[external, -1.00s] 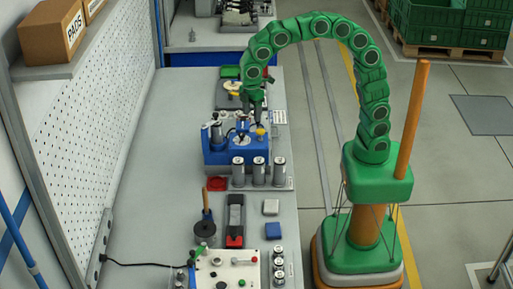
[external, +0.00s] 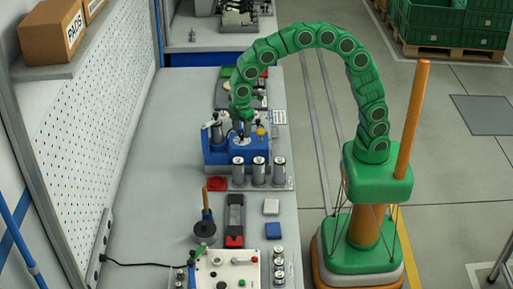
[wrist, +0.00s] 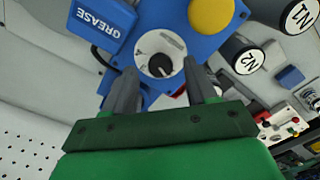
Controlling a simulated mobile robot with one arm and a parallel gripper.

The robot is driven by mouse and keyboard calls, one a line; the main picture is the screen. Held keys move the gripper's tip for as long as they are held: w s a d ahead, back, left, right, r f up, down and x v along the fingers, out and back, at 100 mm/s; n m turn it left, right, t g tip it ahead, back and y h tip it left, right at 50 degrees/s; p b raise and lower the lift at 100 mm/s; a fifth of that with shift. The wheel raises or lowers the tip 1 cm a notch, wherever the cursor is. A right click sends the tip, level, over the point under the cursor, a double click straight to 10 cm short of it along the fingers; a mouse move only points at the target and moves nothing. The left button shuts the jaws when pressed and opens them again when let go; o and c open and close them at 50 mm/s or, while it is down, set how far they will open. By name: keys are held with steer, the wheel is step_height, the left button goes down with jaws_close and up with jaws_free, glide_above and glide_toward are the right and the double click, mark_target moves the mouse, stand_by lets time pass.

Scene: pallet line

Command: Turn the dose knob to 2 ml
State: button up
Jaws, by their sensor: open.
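The dose knob (wrist: 160,65) is a small black round knob on a pale dial plate (wrist: 172,45) on top of the blue dosing unit (wrist: 208,43). The dial's scale is too small to read, so I cannot tell the setting. My gripper (wrist: 161,71) is open, with one grey finger on each side of the knob in the wrist view. I cannot tell whether the fingers touch it or are still above it. In the external view my gripper (external: 244,127) points down over the blue unit (external: 222,159), and the knob is hidden.
A yellow cap (wrist: 212,14) and a blue GREASE block (wrist: 103,20) stand close to the dial. Dark-sided N2 (wrist: 241,53) and N1 cylinders are at the right. In the external view, several silver cylinders (external: 259,172) stand in front of the unit. The bench's left side (external: 155,185) is clear.

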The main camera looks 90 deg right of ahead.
steer(key=shift+f, duration=0.65)
steer(key=shift+c, duration=0.2)
steer(key=c, duration=1)
steer(key=shift+m, duration=0.3)
steer(key=m, duration=0.4)
steer(key=shift+m, duration=2)
